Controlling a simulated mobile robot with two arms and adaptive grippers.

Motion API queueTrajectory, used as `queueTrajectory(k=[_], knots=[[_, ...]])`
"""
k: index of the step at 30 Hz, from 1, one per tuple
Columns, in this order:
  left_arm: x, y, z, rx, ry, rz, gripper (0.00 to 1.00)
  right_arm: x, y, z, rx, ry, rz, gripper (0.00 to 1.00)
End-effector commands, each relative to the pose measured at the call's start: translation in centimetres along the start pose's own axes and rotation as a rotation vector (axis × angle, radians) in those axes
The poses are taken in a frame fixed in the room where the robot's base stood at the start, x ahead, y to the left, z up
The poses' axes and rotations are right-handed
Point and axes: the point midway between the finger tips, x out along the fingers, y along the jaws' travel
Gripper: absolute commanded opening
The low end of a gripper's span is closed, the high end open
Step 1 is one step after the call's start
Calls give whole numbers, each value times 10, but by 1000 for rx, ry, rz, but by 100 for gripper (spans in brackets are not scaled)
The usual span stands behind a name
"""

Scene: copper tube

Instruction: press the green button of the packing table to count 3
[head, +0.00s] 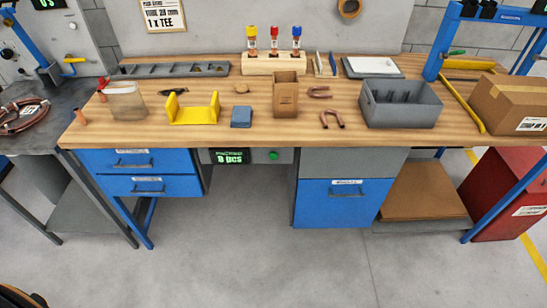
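The packing table (250,140) stands ahead with a wooden top and blue drawers. Under its front edge, left of the middle, is a grey panel with a small dark display (230,157) in green digits that seem to read "0 PCS". The round green button (273,156) sits on the same panel, right of the display. Nothing covers or touches it. Neither of my grippers shows in the head view.
On the top are a yellow holder (193,108), a blue block (241,117), a cardboard box (286,95), copper bends (331,118) and a grey bin (400,103). A blue drawer cabinet (343,202) stands right of the button. The floor before the table is clear.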

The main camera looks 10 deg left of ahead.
Motion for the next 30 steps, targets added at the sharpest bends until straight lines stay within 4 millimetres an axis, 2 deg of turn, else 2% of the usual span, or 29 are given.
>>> queueTrajectory(k=[1, 4, 30], knots=[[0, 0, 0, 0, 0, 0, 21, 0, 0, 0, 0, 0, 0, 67], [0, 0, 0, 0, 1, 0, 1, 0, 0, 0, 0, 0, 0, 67], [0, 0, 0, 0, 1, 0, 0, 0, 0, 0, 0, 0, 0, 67]])
